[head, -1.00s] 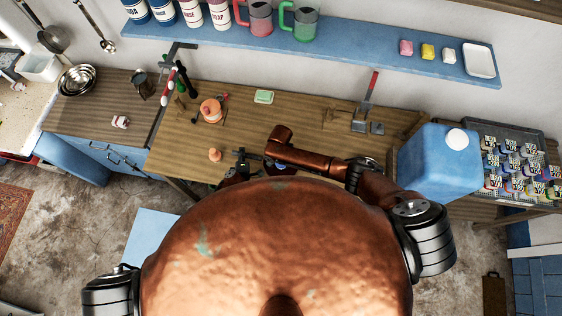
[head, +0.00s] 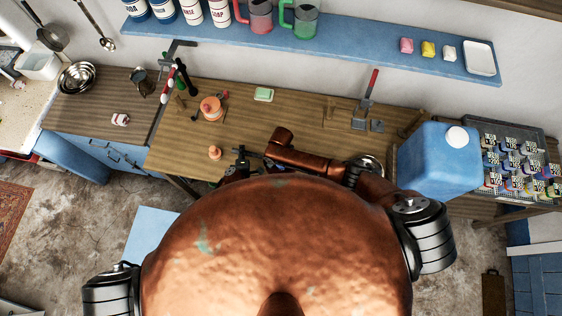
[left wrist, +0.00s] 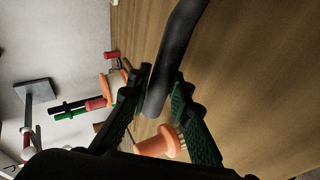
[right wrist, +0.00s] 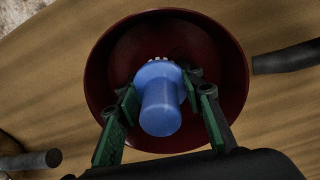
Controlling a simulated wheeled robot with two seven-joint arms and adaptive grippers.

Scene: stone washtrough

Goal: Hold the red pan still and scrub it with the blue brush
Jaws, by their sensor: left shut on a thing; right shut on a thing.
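The red pan (right wrist: 105,70) shows in the right wrist view as a dark red bowl on the wooden bench; my body hides it in the head view. The blue brush (right wrist: 160,108) is between my right gripper's green fingers (right wrist: 165,105), shut on it, with its pale bristles over the pan's inside; whether they touch it I cannot tell. A dark handle (right wrist: 285,60) runs off the pan's right side. In the left wrist view my left gripper (left wrist: 155,95) is shut on the dark handle (left wrist: 180,45). It also shows in the head view (head: 240,163); my right gripper is hidden there.
A red-handled scraper (head: 370,90) is at the back. A blue canister (head: 435,165) stands at the right, beside my right arm.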

